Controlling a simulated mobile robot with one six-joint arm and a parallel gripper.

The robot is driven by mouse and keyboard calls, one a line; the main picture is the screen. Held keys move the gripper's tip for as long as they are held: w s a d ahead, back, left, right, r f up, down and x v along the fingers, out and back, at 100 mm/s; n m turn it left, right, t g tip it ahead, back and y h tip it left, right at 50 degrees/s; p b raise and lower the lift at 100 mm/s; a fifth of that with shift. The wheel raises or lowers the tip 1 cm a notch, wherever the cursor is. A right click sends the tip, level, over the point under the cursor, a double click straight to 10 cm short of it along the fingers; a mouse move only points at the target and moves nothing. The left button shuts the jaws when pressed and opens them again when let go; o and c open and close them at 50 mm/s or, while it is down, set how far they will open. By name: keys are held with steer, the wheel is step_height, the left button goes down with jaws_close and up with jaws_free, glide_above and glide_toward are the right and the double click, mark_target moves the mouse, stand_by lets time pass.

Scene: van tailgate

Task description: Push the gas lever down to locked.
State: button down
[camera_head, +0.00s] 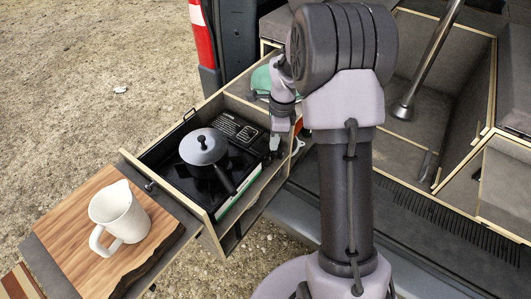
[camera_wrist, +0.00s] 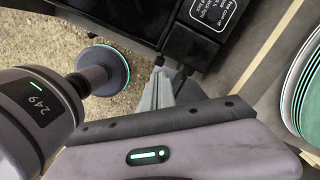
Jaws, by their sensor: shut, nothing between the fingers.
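A black gas stove (camera_head: 238,131) sits in a pulled-out wooden drawer, with a dark lidded pot (camera_head: 204,150) on its burner. My gripper (camera_head: 275,145) points down at the stove's right end. In the wrist view my gripper's fingers (camera_wrist: 162,88) are shut and empty, close beside a black block (camera_wrist: 188,46) on the stove next to a printed label (camera_wrist: 214,12). I cannot tell whether they touch it. The gas lever is not clearly made out; my gripper and the dark parts around it hide that spot, so its position cannot be read.
A white jug (camera_head: 118,212) stands on a wooden board (camera_head: 75,231) at the front left. Green-rimmed plates (camera_wrist: 305,95) lie close to the right in the wrist view. The drawer's wooden walls surround the stove. Gravel ground lies open to the left.

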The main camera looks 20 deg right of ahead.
mark_target(271, 161)
steer(key=shift+f, duration=0.15)
steer(key=f+b, duration=0.1)
steer(key=f, duration=0.1)
steer(key=f+b, duration=0.4)
steer(key=shift+w+a+f, duration=0.1)
steer(key=shift+a+f, duration=0.25)
steer(key=shift+f, duration=0.1)
steer(key=shift+f+b, duration=0.95)
steer(key=shift+r, duration=0.15)
steer(key=d, duration=0.1)
steer(key=s+d+r+p, duration=0.1)
steer(key=shift+d, duration=0.4)
